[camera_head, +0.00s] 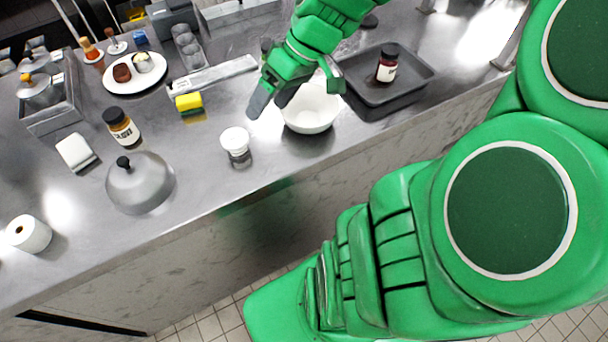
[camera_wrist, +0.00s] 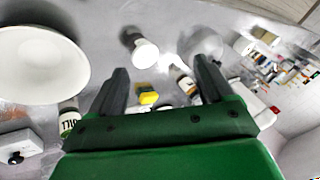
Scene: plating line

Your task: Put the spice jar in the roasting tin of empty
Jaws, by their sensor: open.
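A small dark-lidded jar with reddish-brown contents and a white label (camera_head: 387,66) stands upright in the dark grey roasting tin (camera_head: 362,101), at the upper right of the head view. I cannot tell for sure which jar here is the spice jar. My gripper (camera_head: 271,101) is open, over the counter just left of the white bowl (camera_head: 309,117) and apart from the tin. In the wrist view its fingers (camera_wrist: 162,70) are spread with nothing held between them. The bowl also shows in the wrist view (camera_wrist: 40,65); the tin does not.
A black-lidded amber jar (camera_head: 121,127), a white-capped shaker (camera_head: 236,144), a grey dome cover (camera_head: 141,186) and a yellow sponge (camera_head: 188,102) stand to the left. A labelled jar (camera_wrist: 69,122) shows beside the bowl. The counter's front edge runs below; bare counter lies around the shaker.

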